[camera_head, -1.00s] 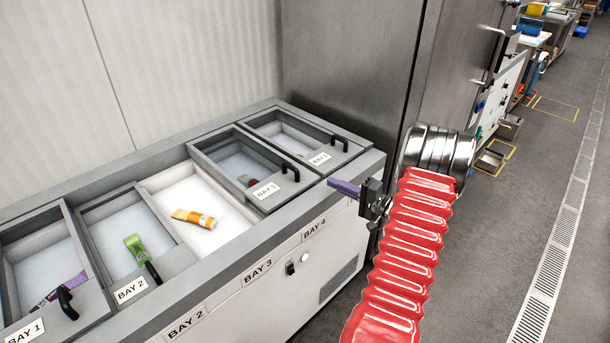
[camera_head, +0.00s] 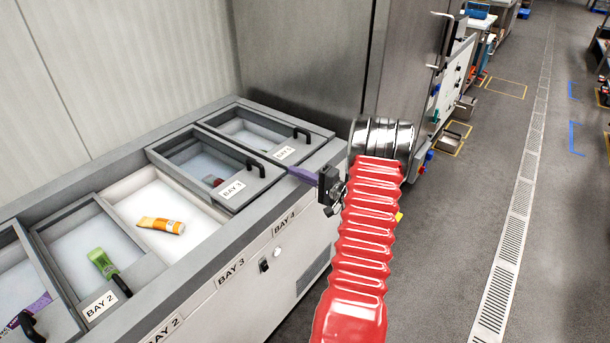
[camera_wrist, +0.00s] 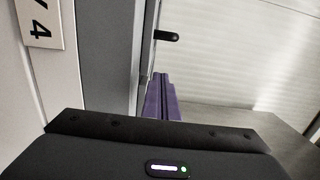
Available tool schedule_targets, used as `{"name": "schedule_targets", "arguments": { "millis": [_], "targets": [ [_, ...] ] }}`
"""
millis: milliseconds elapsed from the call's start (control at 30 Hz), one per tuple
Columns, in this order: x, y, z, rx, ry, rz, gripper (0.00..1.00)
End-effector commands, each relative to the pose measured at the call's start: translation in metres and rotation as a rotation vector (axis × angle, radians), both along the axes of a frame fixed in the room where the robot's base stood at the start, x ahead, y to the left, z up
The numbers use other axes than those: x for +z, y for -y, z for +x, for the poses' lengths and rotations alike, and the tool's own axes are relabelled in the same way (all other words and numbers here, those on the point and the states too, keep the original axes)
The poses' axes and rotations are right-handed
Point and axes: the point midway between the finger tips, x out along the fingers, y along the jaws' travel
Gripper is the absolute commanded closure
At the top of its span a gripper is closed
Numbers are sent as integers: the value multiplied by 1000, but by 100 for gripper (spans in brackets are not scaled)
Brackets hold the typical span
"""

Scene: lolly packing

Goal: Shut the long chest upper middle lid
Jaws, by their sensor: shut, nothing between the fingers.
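The long chest (camera_head: 215,265) has framed glass lids along its top. The lid labelled BAY 3 (camera_head: 200,150) has a black handle (camera_head: 256,168) at its front right corner and stands right of an uncovered white opening (camera_head: 195,213) holding an orange tube (camera_head: 161,225). Which lid is the upper middle one is not marked. My gripper (camera_head: 300,174) is shut and empty, its purple fingers by the chest's front edge near BAY 4, right of the BAY 3 handle. In the wrist view the shut fingers (camera_wrist: 160,97) point past a grey edge, below a black handle (camera_wrist: 166,36).
The BAY 2 lid (camera_head: 95,250) covers a green tube (camera_head: 103,263). A steel cabinet (camera_head: 310,60) stands behind the right end. Floor on the right is open.

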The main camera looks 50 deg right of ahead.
Motion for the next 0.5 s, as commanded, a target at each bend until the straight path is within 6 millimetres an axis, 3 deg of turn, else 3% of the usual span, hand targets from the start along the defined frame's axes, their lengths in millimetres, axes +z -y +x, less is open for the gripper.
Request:
{"name": "schedule_targets", "arguments": {
  "millis": [300, 500],
  "targets": [
    [0, -5, 43, 3, 0, -1, 100],
    [0, -15, 56, 3, 0, 1, 100]
  ]
}}
